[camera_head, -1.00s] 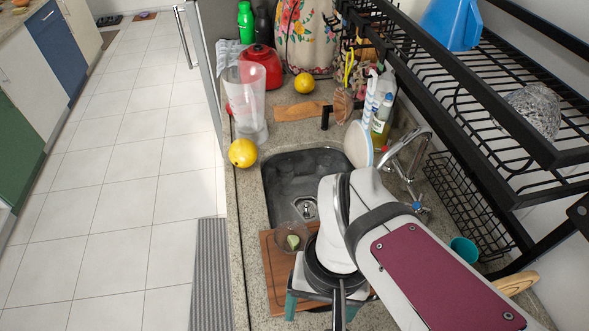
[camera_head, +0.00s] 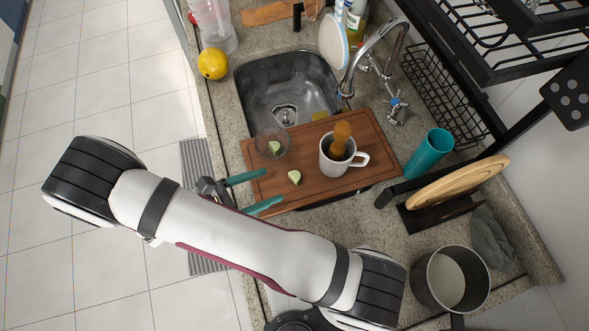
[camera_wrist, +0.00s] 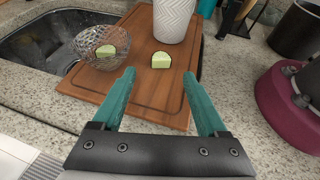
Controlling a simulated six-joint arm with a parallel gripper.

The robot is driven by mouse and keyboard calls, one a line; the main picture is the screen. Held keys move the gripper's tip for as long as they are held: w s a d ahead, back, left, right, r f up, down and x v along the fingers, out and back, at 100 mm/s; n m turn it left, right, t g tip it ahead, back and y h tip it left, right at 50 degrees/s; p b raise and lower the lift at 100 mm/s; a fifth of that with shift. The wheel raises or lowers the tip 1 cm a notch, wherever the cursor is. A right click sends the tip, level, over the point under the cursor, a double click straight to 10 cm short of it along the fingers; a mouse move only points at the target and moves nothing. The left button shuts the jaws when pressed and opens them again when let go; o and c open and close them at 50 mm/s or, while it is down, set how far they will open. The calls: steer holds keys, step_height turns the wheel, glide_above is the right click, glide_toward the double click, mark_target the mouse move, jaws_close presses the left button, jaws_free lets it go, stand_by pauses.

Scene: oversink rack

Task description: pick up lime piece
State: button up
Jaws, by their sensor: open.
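A pale green lime piece (camera_head: 294,177) lies on the wooden cutting board (camera_head: 374,145), near its front edge. It also shows in the wrist view (camera_wrist: 161,60), just beyond and between my fingertips. A second lime piece (camera_head: 274,147) sits in a clear bowl (camera_head: 284,137) on the board's left end; it shows in the wrist view too (camera_wrist: 106,51). My gripper (camera_head: 273,187) has teal fingers spread wide and empty, at the board's front-left edge. In the wrist view my gripper (camera_wrist: 158,74) points toward the lime piece, apart from it.
A white mug (camera_head: 332,160) with an orange-brown handled tool in it stands on the board behind the lime piece. The sink (camera_head: 262,92) lies beyond the board. A teal cup (camera_head: 428,152), plate rack (camera_head: 440,198) and metal pot (camera_head: 430,278) stand to the right.

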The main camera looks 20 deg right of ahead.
mark_target(292, 178)
steer(key=x, duration=0.7)
jaws_close()
